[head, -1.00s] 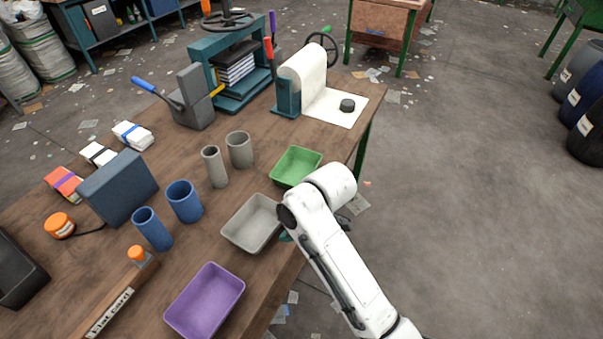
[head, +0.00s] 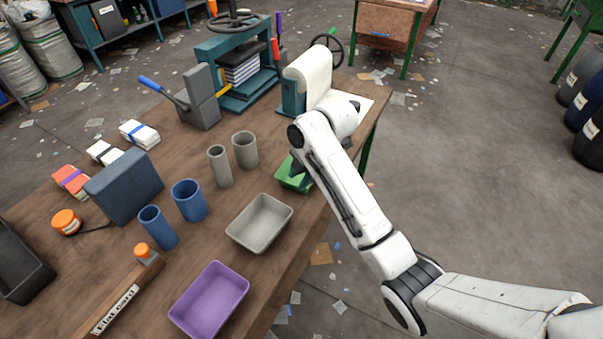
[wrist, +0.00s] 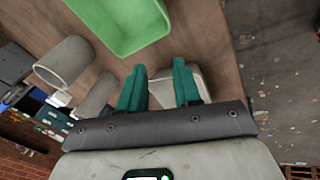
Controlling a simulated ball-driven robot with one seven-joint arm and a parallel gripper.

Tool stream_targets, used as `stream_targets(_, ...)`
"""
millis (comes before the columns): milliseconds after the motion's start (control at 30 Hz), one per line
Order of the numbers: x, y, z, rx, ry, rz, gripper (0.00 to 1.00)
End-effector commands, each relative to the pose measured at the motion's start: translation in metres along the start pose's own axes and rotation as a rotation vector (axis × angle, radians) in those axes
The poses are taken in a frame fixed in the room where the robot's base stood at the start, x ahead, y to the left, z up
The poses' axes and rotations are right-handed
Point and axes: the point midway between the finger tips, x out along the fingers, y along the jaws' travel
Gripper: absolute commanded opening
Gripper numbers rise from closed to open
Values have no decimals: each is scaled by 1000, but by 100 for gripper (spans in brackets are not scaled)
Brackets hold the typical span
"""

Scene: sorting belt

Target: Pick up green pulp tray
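The green pulp tray (head: 292,183) sits near the right edge of the table, partly hidden by my arm in the head view. It also fills the top middle of the wrist view (wrist: 122,22), showing its hollow inside. In the wrist view my gripper (wrist: 159,66) has its two teal fingers apart, with the tray just beyond their tips. No tray wall shows between the fingers. In the head view the gripper is mostly hidden behind my arm over the tray.
A grey tray (head: 260,223) and a purple tray (head: 209,300) stand nearer along the table edge. Two grey cups (head: 245,150) (head: 220,166) stand left of the green tray. A paper roll (head: 308,72) stands behind it. Open floor lies to the right.

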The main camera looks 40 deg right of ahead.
Motion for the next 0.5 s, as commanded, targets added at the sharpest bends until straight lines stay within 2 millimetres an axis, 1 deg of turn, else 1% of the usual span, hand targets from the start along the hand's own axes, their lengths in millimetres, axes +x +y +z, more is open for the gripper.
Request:
stream_targets(33,-11,10,25,-79,-20,-14,33)
stream_targets(100,-21,17,48,-193,-32,-43,33)
stream_targets(200,-32,21,75,-312,-43,-77,33)
stream_targets(300,-38,22,90,-383,-45,-100,33)
stream_targets(367,-39,22,95,-404,-46,-107,33)
stream_targets(433,-34,21,97,-413,-45,-111,33)
stream_targets(500,-24,20,97,-416,-44,-113,33)
